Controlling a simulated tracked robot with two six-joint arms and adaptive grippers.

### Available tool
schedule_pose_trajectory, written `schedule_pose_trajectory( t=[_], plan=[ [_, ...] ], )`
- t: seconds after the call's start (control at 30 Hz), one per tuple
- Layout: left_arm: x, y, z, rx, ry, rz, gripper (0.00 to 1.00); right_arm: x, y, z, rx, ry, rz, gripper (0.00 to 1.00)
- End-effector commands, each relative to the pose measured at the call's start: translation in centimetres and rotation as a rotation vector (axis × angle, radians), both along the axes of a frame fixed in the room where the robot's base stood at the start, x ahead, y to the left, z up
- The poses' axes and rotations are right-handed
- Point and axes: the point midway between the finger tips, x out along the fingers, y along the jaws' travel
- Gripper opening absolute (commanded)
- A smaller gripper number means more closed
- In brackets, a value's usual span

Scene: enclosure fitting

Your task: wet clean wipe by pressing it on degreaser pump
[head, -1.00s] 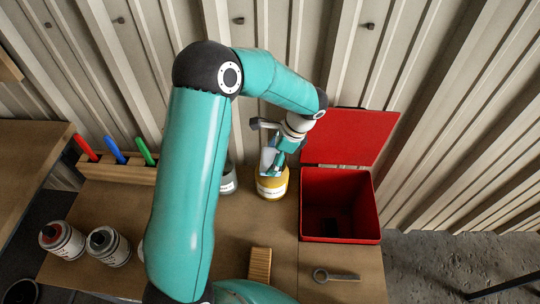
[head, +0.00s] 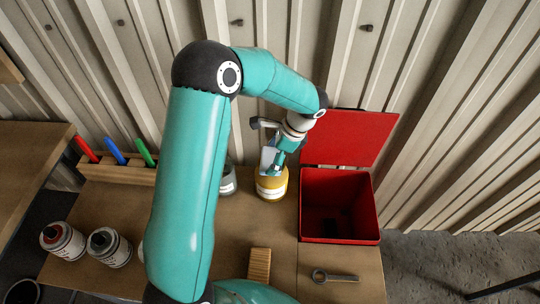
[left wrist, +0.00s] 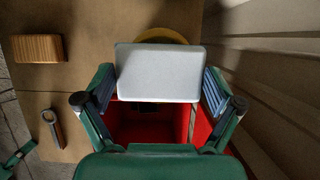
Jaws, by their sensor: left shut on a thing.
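My left gripper (head: 276,164) is shut on a pale, flat wipe (head: 267,158), over the yellow degreaser pump (head: 271,186) with a white label. In the left wrist view the wipe (left wrist: 158,73) is a whitish rounded rectangle between the two fingers of the gripper (left wrist: 160,88). It hides most of the pump, whose yellow rim (left wrist: 161,35) shows behind it. I cannot tell whether the wipe touches the pump top. My right gripper is not in view.
A red bin (head: 340,238) with its lid (head: 350,138) raised stands right of the pump. A grey container (head: 228,181) is close on the left.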

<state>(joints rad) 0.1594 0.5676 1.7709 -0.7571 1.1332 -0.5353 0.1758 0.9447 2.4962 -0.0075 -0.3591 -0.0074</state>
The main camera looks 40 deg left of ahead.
Motion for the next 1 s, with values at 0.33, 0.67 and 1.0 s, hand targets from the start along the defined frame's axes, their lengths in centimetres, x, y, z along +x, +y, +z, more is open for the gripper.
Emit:
schedule_pose_trajectory(
  t=[0.33,0.67,1.0],
  plan=[
    [0.1,0.0,3.4,0.001,-0.002,0.000,0.65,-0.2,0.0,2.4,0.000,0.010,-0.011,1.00],
    [0.0,0.0,5.9,0.000,-0.003,0.000,0.65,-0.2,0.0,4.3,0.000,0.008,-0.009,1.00],
    [0.0,0.0,6.0,0.000,-0.002,0.001,0.65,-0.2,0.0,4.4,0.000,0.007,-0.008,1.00]
  ],
)
